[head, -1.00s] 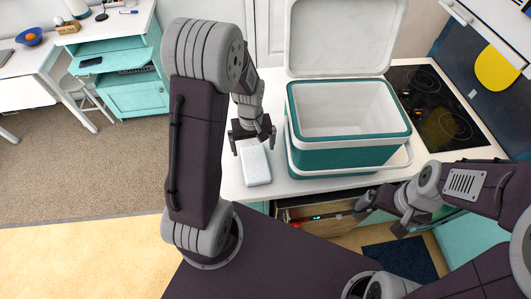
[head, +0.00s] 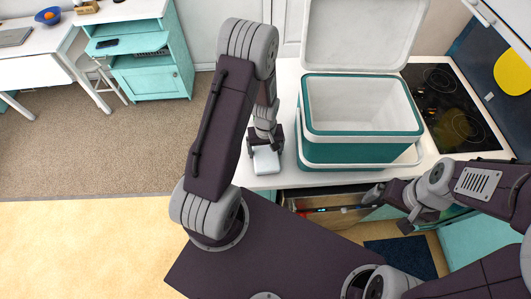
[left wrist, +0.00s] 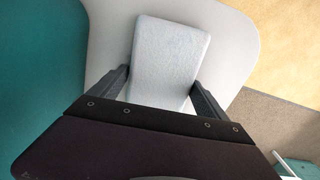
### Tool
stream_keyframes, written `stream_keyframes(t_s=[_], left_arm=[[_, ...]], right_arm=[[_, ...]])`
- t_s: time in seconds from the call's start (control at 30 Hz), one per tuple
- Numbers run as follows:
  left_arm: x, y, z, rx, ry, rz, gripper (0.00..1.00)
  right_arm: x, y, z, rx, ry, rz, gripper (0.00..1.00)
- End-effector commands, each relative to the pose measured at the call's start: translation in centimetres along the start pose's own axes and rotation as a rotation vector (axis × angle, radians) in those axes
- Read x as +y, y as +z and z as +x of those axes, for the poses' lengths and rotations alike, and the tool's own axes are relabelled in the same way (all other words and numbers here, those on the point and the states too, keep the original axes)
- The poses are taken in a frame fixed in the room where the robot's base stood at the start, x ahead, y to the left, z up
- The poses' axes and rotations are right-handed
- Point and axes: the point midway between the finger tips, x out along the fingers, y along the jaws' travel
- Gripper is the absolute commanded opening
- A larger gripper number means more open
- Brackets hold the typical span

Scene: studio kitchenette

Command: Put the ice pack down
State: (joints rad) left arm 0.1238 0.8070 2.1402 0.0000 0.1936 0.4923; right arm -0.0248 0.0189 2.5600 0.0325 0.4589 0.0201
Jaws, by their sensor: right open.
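The ice pack (head: 265,163), a pale blue-white slab, lies flat on the white counter left of the cooler. It also shows in the left wrist view (left wrist: 168,60). My left gripper (head: 265,143) is lowered over the pack's far part, with one finger on each side of it. The fingers sit very close to the pack's edges; whether they press on it cannot be made out. The palm hides the pack's near end in the left wrist view. My right gripper (head: 387,208) is open and empty in front of the counter.
The teal cooler (head: 360,155) stands open and empty on the counter (head: 285,88), right of the pack. A black cooktop (head: 452,110) is further right. An open drawer (head: 335,200) holding a long thin object lies below the counter edge.

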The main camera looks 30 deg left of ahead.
Motion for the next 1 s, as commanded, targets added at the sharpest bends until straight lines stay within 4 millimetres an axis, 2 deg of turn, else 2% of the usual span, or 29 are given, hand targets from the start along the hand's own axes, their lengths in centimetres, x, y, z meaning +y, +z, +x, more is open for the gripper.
stream_keyframes(t_s=[0.03,0.2,0.23,0.43,0.57,0.67,0.9,1.0], left_arm=[[0.0,0.0,0.0,0.0,0.0,0.0,0.69],[0.0,0.0,0.0,0.0,0.0,0.0,0.22],[0.0,0.0,-0.1,0.0,0.0,0.0,0.18],[0.0,0.0,-0.1,0.001,0.0,0.0,0.18],[0.1,-0.1,-1.1,0.003,0.002,0.0,0.18],[0.1,-0.1,-2.8,0.005,0.003,0.0,0.18],[0.1,-0.1,-8.3,0.005,0.003,0.0,0.18],[0.0,-0.1,-9.5,0.003,0.002,0.0,0.18]], right_arm=[[0.0,0.0,0.0,0.0,0.0,0.0,1.0],[0.0,0.0,0.0,0.0,0.0,0.0,1.0],[0.0,0.0,0.0,0.0,0.0,0.0,1.0],[0.0,0.0,0.0,0.0,0.0,0.0,1.0],[0.0,0.0,0.1,0.0,0.0,0.0,1.0],[0.0,0.0,0.4,0.0,0.0,0.0,1.0],[0.0,0.1,0.8,0.0,0.0,0.0,1.0],[0.0,0.1,0.8,0.0,0.0,0.0,1.0]])
